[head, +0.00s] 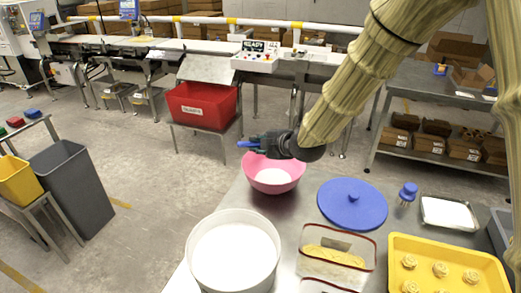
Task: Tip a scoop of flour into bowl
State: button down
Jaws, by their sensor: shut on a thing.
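A pink bowl (258,182) stands near the far left corner of the metal table, with white flour visible in its bottom. My gripper (258,144) is above the bowl's far rim, shut on a blue scoop (247,144). Only a small part of the scoop shows, and I cannot tell whether flour is in it. A large white tub (192,262) filled with white flour stands at the table's near left edge.
A blue lid (340,200) lies right of the bowl, with a blue-topped item (408,192) and a white-filled tray (447,213) beyond. A clear container (312,267) and a yellow tray (398,243) sit nearer. A red bin (203,119) stands behind.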

jog(key=shift+s+f+n+t+y+b, duration=0.1)
jog(key=shift+f+n+t+y+b, duration=0.45)
jog(key=shift+b, duration=2.25)
jog(key=shift+s+m+t+y+b, duration=0.2)
jog(key=shift+t+b, duration=0.7)
jog(key=shift+b, duration=1.9)
jog(key=shift+w+f+n+t+y+b, duration=0.1)
jog(key=shift+f+n+t+y+b, duration=0.45)
jog(key=shift+b, duration=2.25)
jog(key=shift+s+r+t+b, duration=0.1)
jog(key=shift+r+t+b, duration=0.3)
jog(key=shift+b, duration=0.1)
jog(key=shift+d+r, duration=0.1)
